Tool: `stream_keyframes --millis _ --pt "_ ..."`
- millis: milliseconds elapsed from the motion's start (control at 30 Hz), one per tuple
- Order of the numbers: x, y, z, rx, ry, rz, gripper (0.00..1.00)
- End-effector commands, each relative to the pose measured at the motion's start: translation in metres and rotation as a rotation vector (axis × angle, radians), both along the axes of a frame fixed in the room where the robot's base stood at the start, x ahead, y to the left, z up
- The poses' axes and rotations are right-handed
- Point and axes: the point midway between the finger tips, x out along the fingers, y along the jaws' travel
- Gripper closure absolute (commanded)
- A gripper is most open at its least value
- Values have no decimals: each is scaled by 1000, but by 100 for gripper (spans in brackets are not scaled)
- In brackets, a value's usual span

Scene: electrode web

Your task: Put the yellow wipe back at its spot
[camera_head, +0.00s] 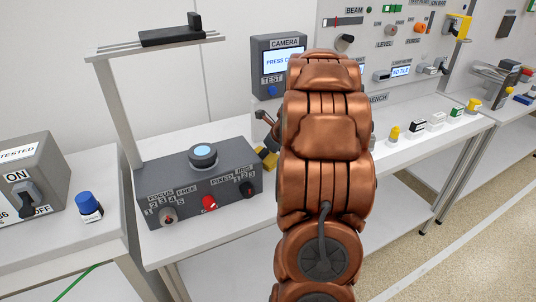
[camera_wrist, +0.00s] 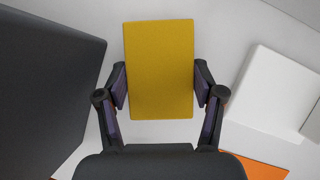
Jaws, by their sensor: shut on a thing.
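The yellow wipe (camera_wrist: 160,65) is a flat yellow rectangle between the two fingers of my gripper (camera_wrist: 160,90) in the wrist view. The fingers press on its left and right edges, so my gripper is shut on it. My gripper (camera_head: 267,130) is mostly hidden behind the arm there. Whether the wipe touches the white surface under it, I cannot tell.
A dark grey box (camera_wrist: 45,85) stands close on the left in the wrist view. A white block (camera_wrist: 275,90) is on the right, with an orange patch (camera_wrist: 258,170) below it. The control box (camera_head: 200,185) stands left of my arm. Several small items line the bench at right.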

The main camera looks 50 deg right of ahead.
Motion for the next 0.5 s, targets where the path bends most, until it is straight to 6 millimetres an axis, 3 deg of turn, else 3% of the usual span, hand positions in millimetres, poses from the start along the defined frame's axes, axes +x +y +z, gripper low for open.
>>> stream_keyframes --millis 300,333,500 --pt "0 -1 -1 -1 -1 -2 60" --pt "0 -2 -1 -1 -2 -2 30" --pt "0 -2 -2 -2 -1 -2 13"
